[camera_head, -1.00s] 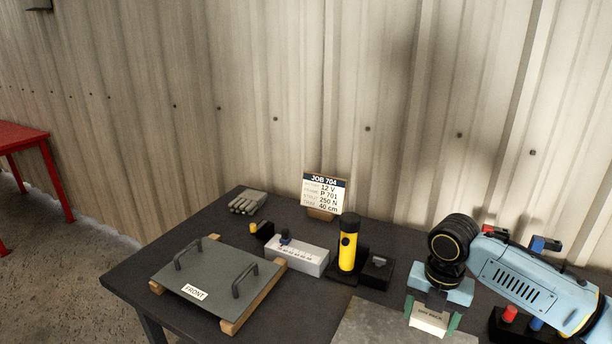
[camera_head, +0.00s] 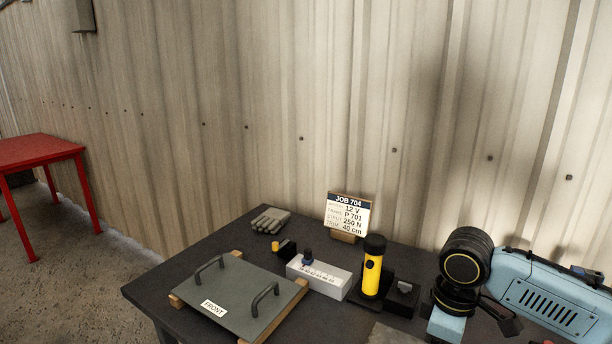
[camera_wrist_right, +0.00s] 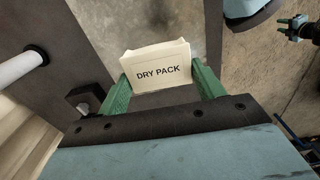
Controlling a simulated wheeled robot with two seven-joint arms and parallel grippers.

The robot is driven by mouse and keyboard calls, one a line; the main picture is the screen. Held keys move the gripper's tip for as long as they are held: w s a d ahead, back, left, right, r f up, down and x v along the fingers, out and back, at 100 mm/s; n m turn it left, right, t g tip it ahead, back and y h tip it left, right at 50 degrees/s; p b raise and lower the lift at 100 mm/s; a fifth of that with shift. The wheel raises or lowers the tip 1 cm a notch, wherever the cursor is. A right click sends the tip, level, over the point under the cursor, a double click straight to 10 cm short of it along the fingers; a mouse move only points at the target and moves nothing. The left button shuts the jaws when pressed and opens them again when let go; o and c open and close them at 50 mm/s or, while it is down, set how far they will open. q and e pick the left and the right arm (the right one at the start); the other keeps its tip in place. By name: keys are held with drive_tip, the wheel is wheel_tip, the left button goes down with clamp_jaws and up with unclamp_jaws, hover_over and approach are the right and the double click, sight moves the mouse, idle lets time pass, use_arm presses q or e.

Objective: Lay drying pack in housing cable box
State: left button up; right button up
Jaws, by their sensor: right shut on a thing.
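The drying pack (camera_wrist_right: 157,65) is a cream pouch marked "DRY PACK". In the right wrist view it sits between the two green fingers of my right gripper (camera_wrist_right: 161,80), which is shut on it. In the head view only my right wrist shows at the lower right; the fingers and pack are below the frame. A small dark part with green tips (camera_wrist_right: 297,27) at the top right of the wrist view may be my left gripper; its opening is unclear. I cannot make out the housing or its cable box in either view.
A grey plate marked "FRONT" (camera_head: 232,288) with two handles lies on wooden strips on the dark table. Beside it are a white block (camera_head: 325,278), a yellow torch (camera_head: 371,275), gloves (camera_head: 270,221) and a job card (camera_head: 348,214). A red table (camera_head: 40,152) stands left.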

drive_tip(key=m, duration=0.2)
drive_tip(key=s+a+m, duration=0.1)
drive_tip(key=m, duration=0.1)
drive_tip(key=r+m, duration=0.1)
drive_tip(key=m, duration=0.1)
drive_tip(key=shift+s+a+b, duration=0.15)
drive_tip(key=shift+a+b, duration=0.15)
drive_tip(key=shift+b, duration=0.05)
drive_tip(key=m, duration=0.3)
drive_tip(key=s+a+m, duration=0.1)
drive_tip(key=m, duration=0.1)
drive_tip(key=shift+r, duration=0.3)
drive_tip(key=shift+s+f, duration=0.1)
drive_tip(key=shift+f, duration=0.05)
